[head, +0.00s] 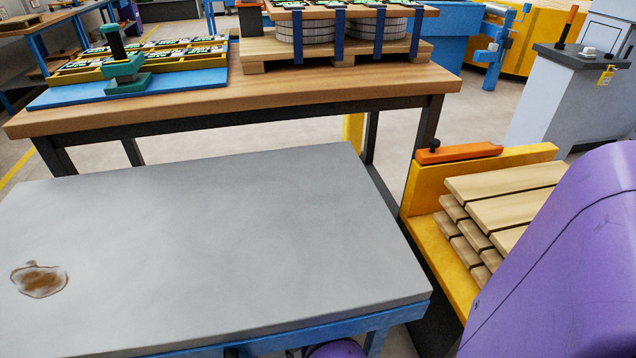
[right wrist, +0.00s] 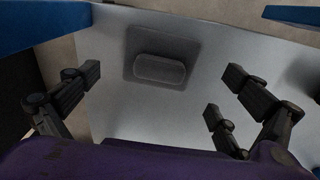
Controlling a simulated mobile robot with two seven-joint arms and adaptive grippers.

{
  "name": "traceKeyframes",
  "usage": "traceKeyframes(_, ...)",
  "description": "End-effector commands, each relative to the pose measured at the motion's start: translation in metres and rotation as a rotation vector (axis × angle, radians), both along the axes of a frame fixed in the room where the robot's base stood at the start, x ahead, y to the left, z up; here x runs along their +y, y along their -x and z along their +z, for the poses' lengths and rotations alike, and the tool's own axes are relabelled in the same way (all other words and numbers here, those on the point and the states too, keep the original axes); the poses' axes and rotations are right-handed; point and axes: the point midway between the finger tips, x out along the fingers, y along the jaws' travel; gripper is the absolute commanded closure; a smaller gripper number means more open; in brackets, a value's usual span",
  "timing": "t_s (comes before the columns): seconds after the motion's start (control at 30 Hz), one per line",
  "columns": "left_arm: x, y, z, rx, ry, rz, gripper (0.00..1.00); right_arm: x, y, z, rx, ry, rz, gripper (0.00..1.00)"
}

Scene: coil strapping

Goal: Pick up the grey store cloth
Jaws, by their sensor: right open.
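In the right wrist view, a dark grey folded pad (right wrist: 160,69), which looks like the grey store cloth, lies on a pale flat surface. It has a rounded square outline with a raised, rounded middle part. My right gripper (right wrist: 158,92) is open, with its dark fingers spread left and right of the pad in the picture. Nothing is between the fingers, and they look apart from the pad. How far the pad is from them is hard to tell. The head view shows neither the cloth nor either gripper.
A grey-topped table (head: 230,220) with a brown stain (head: 39,280) is otherwise bare. Behind it, a wooden workbench (head: 200,103) holds a pallet (head: 345,62) with strapped coils and a blue board (head: 140,90). A yellow bin (head: 432,235) with stacked wooden slats (head: 500,205) stands at right.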

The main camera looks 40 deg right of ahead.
Motion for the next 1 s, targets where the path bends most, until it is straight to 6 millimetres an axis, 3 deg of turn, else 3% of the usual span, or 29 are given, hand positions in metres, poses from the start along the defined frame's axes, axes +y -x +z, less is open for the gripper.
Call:
traceKeyframes(0.03,0.0,-0.001,-0.008,0.001,0.0,-0.004,1.0,0.001,0.004,-0.014,0.006,-0.002,-0.001,0.0)
traceKeyframes(0.17,-0.003,-0.013,-0.016,-0.014,0.003,-0.008,1.0,0.001,0.004,-0.032,0.004,-0.001,-0.001,0.0)
traceKeyframes(0.43,-0.004,-0.016,-0.014,-0.022,0.007,-0.005,1.0,0.001,0.002,-0.033,0.0,0.0,-0.001,0.0)
traceKeyframes(0.8,-0.004,-0.01,-0.016,-0.01,0.007,0.001,1.0,0.001,0.003,-0.033,0.0,0.0,-0.001,0.48)
traceKeyframes(1.0,-0.005,-0.01,-0.016,-0.01,0.008,0.0,1.0,0.001,0.003,-0.033,0.0,0.0,-0.001,0.48)
